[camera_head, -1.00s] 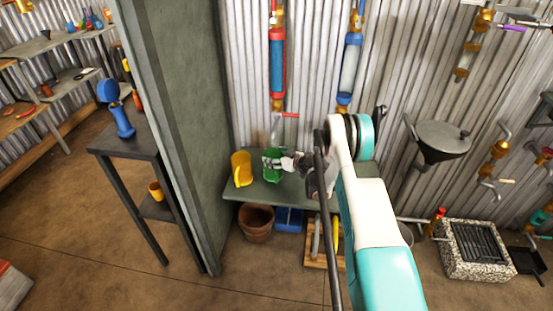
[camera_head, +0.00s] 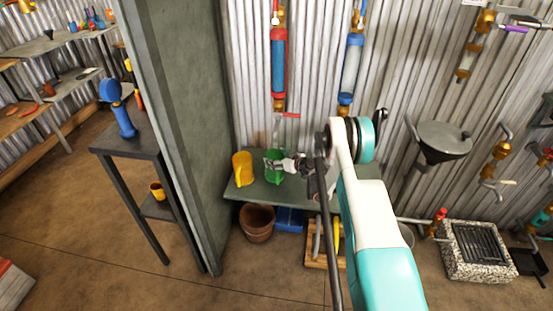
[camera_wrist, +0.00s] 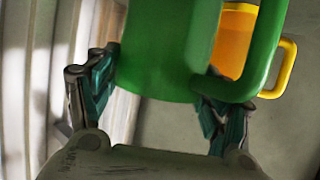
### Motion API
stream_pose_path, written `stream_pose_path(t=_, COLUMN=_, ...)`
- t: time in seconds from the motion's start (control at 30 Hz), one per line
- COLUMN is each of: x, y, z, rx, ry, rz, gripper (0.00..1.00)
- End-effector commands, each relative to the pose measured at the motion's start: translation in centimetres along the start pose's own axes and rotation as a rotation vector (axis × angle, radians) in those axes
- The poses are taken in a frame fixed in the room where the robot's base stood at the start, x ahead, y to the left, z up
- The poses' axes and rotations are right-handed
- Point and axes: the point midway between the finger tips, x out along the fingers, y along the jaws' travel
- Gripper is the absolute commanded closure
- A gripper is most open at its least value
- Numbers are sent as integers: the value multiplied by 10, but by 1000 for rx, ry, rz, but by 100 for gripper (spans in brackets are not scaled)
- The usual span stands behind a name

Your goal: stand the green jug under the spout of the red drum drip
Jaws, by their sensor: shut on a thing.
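The green jug (camera_head: 275,178) is at the back of the green bench, right of the yellow jug. My gripper (camera_head: 274,163) reaches it from the right and is shut on it. In the wrist view the green jug (camera_wrist: 165,50) fills the space between the fingers of my gripper (camera_wrist: 155,95), its handle to the right. The red drum drip (camera_head: 278,65) hangs on the corrugated wall above the jug. Its spout (camera_head: 277,122) with a red lever comes down close above the jug. I cannot tell whether the jug's base touches the bench.
The yellow jug (camera_head: 242,168) stands close by on the left; it also shows behind the green jug in the wrist view (camera_wrist: 288,65). A blue drip (camera_head: 349,75) hangs to the right. A grey partition (camera_head: 180,130) bounds the bench (camera_head: 240,195) on the left. A terracotta pot (camera_head: 257,223) stands below.

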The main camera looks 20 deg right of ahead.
Motion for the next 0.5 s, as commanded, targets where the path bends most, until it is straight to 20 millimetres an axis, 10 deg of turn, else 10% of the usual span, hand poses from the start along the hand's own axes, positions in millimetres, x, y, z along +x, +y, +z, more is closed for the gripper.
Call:
stream_pose_path(t=0.13, x=0, y=-1, z=2, rx=-1, ry=-3, rz=-2, gripper=66)
stream_pose_path(t=0.17, x=0, y=-1, z=3, rx=-1, ry=-3, rz=-2, gripper=22)
stream_pose_path(t=0.23, x=0, y=-1, z=3, rx=-1, ry=-3, rz=-1, gripper=7)
stream_pose_path(t=0.5, x=0, y=0, z=2, rx=-1, ry=-2, rz=-1, gripper=4)
